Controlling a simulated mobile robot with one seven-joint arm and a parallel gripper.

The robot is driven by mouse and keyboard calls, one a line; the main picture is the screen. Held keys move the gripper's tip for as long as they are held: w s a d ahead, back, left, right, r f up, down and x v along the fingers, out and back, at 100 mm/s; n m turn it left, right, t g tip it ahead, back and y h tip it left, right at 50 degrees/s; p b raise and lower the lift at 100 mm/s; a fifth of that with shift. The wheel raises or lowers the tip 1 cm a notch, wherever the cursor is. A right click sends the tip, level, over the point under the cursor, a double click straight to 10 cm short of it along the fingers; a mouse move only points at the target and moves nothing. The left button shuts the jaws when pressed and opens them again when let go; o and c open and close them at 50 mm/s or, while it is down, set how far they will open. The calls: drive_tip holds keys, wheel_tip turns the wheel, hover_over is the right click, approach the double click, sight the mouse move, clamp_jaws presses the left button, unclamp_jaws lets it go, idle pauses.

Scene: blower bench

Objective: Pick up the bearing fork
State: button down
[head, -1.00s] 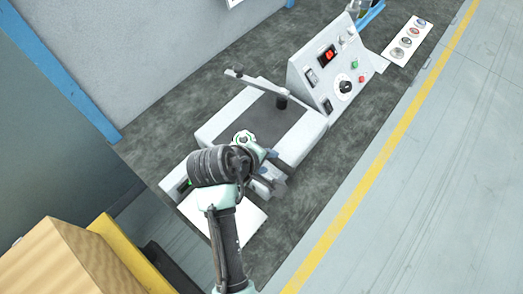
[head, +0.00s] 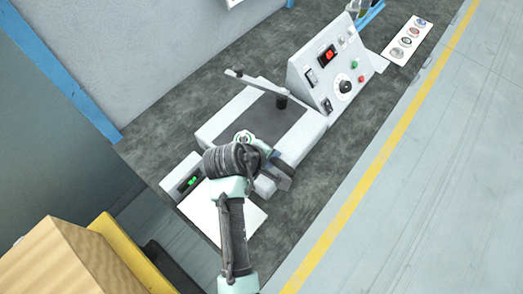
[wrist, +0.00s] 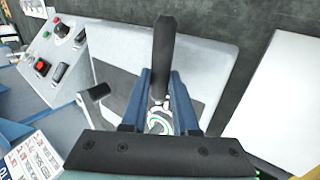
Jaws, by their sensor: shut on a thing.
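In the wrist view my gripper (wrist: 161,76) has its two blue fingers closed on a dark, bar-shaped part, which I take for the bearing fork (wrist: 164,42). The fork points away from me, past the fingertips, and its lower end runs down between the fingers. A small white and green ringed part (wrist: 159,120) shows between the fingers, partly covered by them. In the head view my arm hides the fork, and I cannot make out the fingertips there.
The white bench device with a dark top plate (head: 262,122) stands beyond my arm. A control panel (head: 327,73) with a red display adjoins it. A small box with a green display (head: 190,183) and a white sheet (head: 203,213) lie nearby.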

sight(271, 160)
idle(0.3)
wheel_tip(271, 160, up, 10)
idle(0.5)
idle(1.1)
